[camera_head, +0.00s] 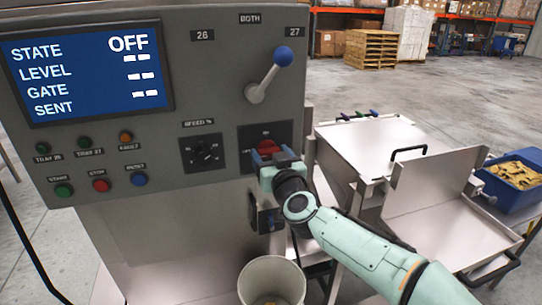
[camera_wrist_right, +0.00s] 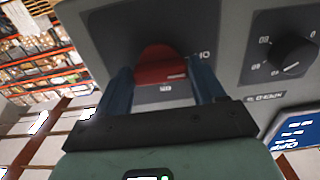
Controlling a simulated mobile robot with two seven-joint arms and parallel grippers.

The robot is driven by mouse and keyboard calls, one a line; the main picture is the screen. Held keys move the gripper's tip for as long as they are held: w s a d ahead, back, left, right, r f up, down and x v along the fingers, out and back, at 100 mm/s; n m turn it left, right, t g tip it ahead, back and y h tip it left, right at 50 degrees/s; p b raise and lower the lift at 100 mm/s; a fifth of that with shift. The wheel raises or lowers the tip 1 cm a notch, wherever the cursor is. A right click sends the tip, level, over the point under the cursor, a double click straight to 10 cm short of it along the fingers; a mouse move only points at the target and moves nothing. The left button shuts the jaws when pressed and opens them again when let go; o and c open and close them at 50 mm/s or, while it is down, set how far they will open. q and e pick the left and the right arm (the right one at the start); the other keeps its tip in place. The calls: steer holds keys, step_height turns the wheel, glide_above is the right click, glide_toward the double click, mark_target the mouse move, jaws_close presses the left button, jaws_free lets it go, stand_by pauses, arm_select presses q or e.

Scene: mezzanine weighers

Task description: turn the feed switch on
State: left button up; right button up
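The feed switch is a red knob (camera_head: 267,147) on a dark square plate at the lower right of the grey control panel. In the right wrist view the red knob (camera_wrist_right: 160,66) sits between two blue fingers, which appear to touch its sides. My right gripper (camera_head: 272,157) reaches the panel from below right and is shut on the knob. Its fingers partly hide the plate and the knob's lower part. The screen (camera_head: 85,72) reads STATE OFF, with dashes for level, gate and sent. My left gripper is not in view.
A lever with a blue ball (camera_head: 283,56) stands above the switch, and a speed dial (camera_head: 205,152) is to its left. Several push buttons sit farther left. A white bucket (camera_head: 271,282) is below. A metal tray table (camera_head: 440,235) and blue bin (camera_head: 515,180) are at right.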

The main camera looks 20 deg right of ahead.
steer(key=c, duration=0.6)
steer(key=shift+o, duration=0.2)
steer(key=shift+m, duration=0.3)
steer(key=m, duration=0.2)
steer(key=shift+m, duration=0.4)
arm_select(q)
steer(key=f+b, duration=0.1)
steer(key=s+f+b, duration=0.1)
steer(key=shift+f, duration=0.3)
arm_select(e)
steer(key=m, duration=1.4)
steer(key=shift+f, duration=0.15)
steer(key=shift+m, duration=0.4)
